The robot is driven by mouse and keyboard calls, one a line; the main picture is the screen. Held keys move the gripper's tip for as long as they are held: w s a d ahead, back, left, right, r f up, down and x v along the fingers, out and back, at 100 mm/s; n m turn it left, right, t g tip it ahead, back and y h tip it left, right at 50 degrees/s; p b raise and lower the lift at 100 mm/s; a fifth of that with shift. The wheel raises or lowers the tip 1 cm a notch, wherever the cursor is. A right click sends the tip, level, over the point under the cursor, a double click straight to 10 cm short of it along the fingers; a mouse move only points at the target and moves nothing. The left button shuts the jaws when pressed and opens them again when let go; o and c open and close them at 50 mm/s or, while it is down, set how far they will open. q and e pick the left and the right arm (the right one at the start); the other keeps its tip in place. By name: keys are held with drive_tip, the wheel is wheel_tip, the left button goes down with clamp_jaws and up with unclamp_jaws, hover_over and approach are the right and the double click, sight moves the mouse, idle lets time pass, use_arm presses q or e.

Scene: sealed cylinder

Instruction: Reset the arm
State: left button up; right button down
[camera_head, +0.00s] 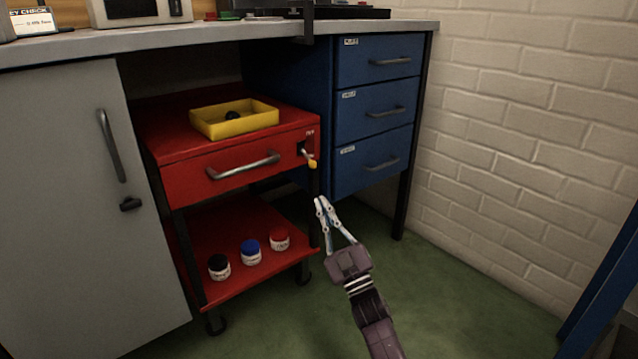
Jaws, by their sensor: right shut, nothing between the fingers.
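My right gripper (321,203) is shut and empty. It reaches in from the bottom, with its fingertips in front of the right end of the red cart (190,140) and the lower blue drawer. I cannot tell whether it touches anything. The red cart's drawer is shut, and a key with a yellow tag (311,162) hangs at its lock. My left gripper is not in view.
A yellow tray (256,122) with a small dark object stands on the cart. Several lidded jars (250,252) stand on its lower shelf. Blue drawers (376,114) and a grey cabinet (75,200) flank it under the workbench (200,40). Green floor (460,300) is open at right.

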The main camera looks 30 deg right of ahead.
drive_tip(key=shift+s+f, duration=0.4)
drive_tip(key=shift+f, duration=0.2)
drive_tip(key=shift+a+r, duration=0.1)
